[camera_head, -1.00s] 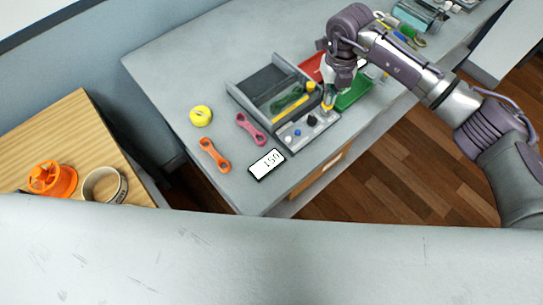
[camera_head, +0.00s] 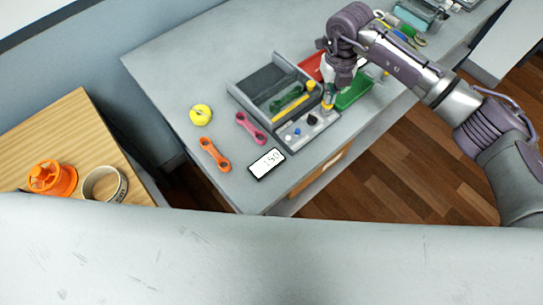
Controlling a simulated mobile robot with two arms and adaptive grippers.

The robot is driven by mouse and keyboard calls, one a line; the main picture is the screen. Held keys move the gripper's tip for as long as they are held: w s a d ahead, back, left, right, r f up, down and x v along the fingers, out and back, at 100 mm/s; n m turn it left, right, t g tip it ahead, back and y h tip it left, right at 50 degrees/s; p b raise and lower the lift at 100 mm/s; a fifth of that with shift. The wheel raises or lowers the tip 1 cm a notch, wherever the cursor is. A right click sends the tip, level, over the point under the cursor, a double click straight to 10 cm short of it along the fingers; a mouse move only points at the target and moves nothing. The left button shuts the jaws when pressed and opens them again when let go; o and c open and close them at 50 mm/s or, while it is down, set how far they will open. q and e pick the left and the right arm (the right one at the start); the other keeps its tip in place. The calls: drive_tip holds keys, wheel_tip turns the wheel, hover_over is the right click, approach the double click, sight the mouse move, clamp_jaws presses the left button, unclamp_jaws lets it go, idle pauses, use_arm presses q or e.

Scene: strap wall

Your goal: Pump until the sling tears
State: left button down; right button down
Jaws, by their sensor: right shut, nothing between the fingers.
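The test rig (camera_head: 241,98) is a grey open-topped box on the bench with a dark plate inside. A green sling (camera_head: 287,97) lies inside it beside a yellow bar (camera_head: 291,103). A front panel (camera_head: 290,140) carries small blue, white and black knobs. A white display (camera_head: 267,164) in front seems to read 150, though its digits are small. My left gripper is not in view.
Pink (camera_head: 250,128) and orange (camera_head: 214,155) slings and a yellow roll (camera_head: 201,115) lie left of the rig.

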drive_tip(key=shift+f+b, duration=1)
drive_tip(key=shift+f, duration=0.25)
drive_tip(key=shift+r, duration=0.15)
drive_tip(key=shift+r+p, duration=0.8)
drive_tip(key=shift+r, duration=0.3)
drive_tip(key=shift+r, duration=0.15)
drive_tip(key=shift+r+p, duration=0.65)
drive_tip(key=shift+r, duration=0.3)
drive_tip(key=shift+r+p, duration=0.9)
drive_tip(key=shift+r, duration=1.05)
